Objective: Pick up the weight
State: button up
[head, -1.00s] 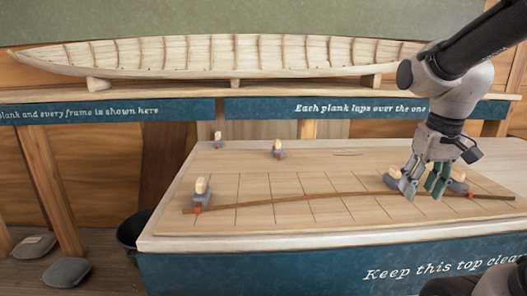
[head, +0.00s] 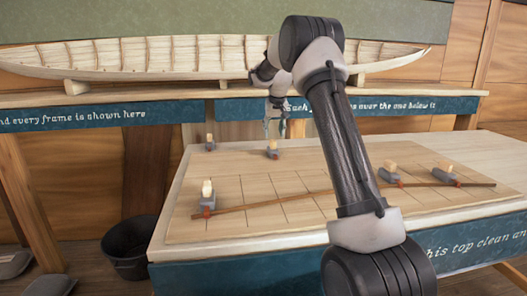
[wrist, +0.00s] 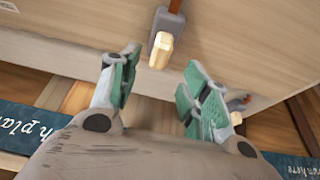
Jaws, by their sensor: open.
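Several grey weights with pale wooden knobs stand on the table board. Two are near its far edge: a far-left weight (head: 210,144) and another weight (head: 272,151). A front-left weight (head: 207,200) and two right-hand weights (head: 389,174) (head: 446,175) sit along a thin brown batten (head: 265,204). My gripper (head: 277,117) is open and empty, beyond the far edge in the head view. In the wrist view, my open gripper (wrist: 160,95) shows green pads, and one weight (wrist: 163,40) lies past the gap between the fingers. Another is partly hidden behind the right finger.
The table (head: 165,238) has much bare board between the weights. A model hull (head: 150,58) rests on a shelf (head: 150,97) behind, close to my gripper. A dark bucket (head: 128,255) stands on the floor at left. My arm crosses the middle of the head view.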

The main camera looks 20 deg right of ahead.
aim_at(273, 141)
jog(key=shift+x, duration=0.9)
jog(key=x, duration=0.4)
jog(key=shift+s+f, duration=0.15)
jog(key=shift+f, duration=0.25)
jog(key=shift+r, duration=0.1)
grip_shut()
